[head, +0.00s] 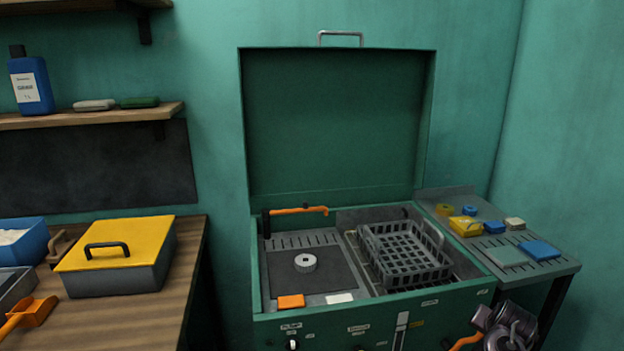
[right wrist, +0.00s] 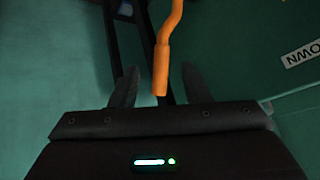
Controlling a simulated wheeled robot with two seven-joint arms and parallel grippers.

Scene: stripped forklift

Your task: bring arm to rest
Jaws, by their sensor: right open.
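My right gripper (right wrist: 160,92) shows in the right wrist view, its two dark fingers apart. An orange handle (right wrist: 163,60) hangs down in the gap between the fingers as seen from the wrist. Neither finger visibly touches it, and its depth relative to them is hard to judge. In the head view an orange handle (head: 466,342) shows at the bottom edge, beside rounded purple-grey parts (head: 508,328) that I cannot identify for sure. My right fingers cannot be made out in the head view. My left gripper is in neither view.
A green cabinet (head: 375,326) stands with its lid (head: 338,125) raised. It holds a black basket (head: 405,255) and a grey ring (head: 305,262). A side shelf (head: 555,268) is at right. A wooden bench (head: 190,270) with a yellow-lidded box (head: 120,245) is at left.

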